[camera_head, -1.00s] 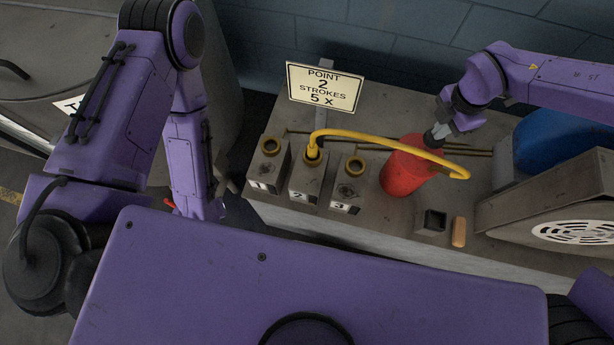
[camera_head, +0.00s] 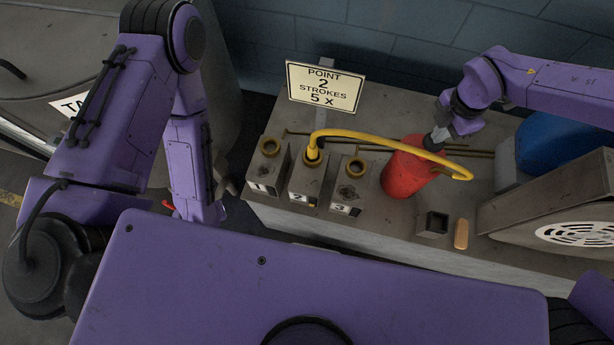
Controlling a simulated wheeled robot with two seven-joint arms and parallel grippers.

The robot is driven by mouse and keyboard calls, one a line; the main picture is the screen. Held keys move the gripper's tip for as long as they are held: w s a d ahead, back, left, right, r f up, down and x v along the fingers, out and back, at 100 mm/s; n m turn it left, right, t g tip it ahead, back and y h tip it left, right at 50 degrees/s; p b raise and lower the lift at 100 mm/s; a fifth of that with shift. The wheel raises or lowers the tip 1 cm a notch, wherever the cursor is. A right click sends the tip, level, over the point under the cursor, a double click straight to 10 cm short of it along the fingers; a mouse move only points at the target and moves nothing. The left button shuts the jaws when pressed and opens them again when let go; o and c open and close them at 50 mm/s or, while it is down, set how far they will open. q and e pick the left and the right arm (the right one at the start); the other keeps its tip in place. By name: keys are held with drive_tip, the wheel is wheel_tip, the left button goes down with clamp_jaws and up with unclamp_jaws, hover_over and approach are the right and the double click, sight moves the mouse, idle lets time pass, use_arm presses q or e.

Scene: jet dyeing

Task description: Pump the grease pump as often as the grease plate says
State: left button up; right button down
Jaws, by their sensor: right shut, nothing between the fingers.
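The grease plate (camera_head: 324,87) reads "POINT 2, STROKES 5 X". The red grease pump (camera_head: 402,173) stands on the bench, and a yellow hose (camera_head: 390,138) arches from it to the brass fitting of block 2 (camera_head: 310,182). Block 1 (camera_head: 268,168) and block 3 (camera_head: 349,188) stand either side with no hose. My right gripper (camera_head: 435,142) is shut and empty at the top of the pump; the pump's handle is hidden or too small to tell. My left arm hangs at the left; its gripper (camera_head: 228,188) is mostly hidden behind the arm and in shadow.
A small dark open box (camera_head: 432,223) and a tan block (camera_head: 461,234) sit in front of the pump. A grey housing with a white vent (camera_head: 560,205) and a blue rounded object (camera_head: 550,142) stand to the right. A brick wall closes the back.

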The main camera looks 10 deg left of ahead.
drive_tip(key=shift+r+p, duration=1.55)
drive_tip(key=shift+r, duration=0.7)
drive_tip(key=shift+f, duration=0.15)
drive_tip(key=shift+f+b, duration=2.15)
drive_tip(key=shift+f, duration=0.35)
drive_tip(key=shift+r, duration=0.15)
drive_tip(key=shift+r+p, duration=2.05)
drive_tip(key=shift+r, duration=0.4)
drive_tip(key=shift+f, duration=0.1)
